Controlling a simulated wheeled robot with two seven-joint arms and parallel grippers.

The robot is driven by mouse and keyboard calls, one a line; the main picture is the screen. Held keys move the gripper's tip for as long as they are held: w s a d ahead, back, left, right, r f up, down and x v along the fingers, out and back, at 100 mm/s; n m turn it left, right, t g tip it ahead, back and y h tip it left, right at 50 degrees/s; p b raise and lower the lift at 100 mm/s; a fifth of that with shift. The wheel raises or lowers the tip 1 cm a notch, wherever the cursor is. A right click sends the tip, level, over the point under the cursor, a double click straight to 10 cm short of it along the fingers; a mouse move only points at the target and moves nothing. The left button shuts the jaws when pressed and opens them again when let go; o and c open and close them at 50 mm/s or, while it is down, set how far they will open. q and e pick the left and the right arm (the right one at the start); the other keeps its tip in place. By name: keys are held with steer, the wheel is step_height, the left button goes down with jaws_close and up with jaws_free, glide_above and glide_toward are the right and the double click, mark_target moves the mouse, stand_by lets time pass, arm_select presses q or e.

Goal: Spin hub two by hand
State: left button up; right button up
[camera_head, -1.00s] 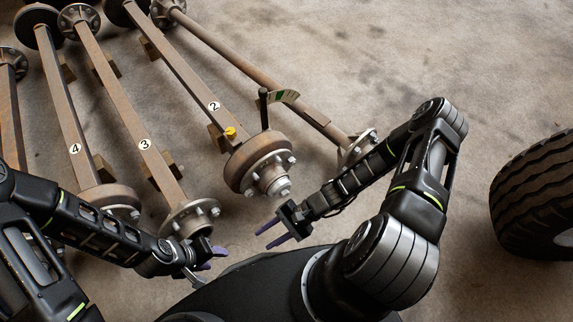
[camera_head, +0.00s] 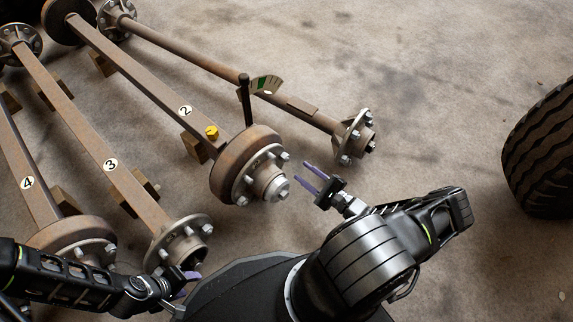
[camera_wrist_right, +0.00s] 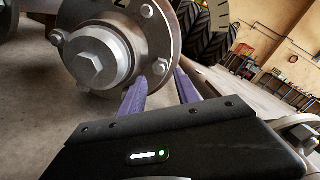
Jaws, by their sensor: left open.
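Hub two (camera_head: 268,184) is a rusty drum with a bright flange, several studs and a central cap, at the near end of the axle labelled 2 (camera_head: 153,91). In the right wrist view its flange, studs and hex-topped cap (camera_wrist_right: 97,58) fill the upper left. My right gripper (camera_head: 303,173) is open and empty, just right of the hub. Its two purple fingers point at the flange's edge; in the wrist view (camera_wrist_right: 160,76) a stud shows near them. Contact cannot be told. My left gripper (camera_head: 187,284) is open, low beside hub three (camera_head: 182,245).
Axles three (camera_head: 85,140) and four (camera_head: 25,165) lie left, another axle (camera_head: 200,60) behind. A tyre (camera_head: 540,150) stands far right. Floor between is clear.

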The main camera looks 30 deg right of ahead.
mark_target(286, 159)
steer(key=b+x, duration=0.2)
steer(key=x, duration=0.5)
steer(key=shift+w+a, duration=0.15)
steer(key=shift+w, duration=0.3)
steer(key=shift+c, duration=0.4)
jaws_close()
stand_by(0.9)
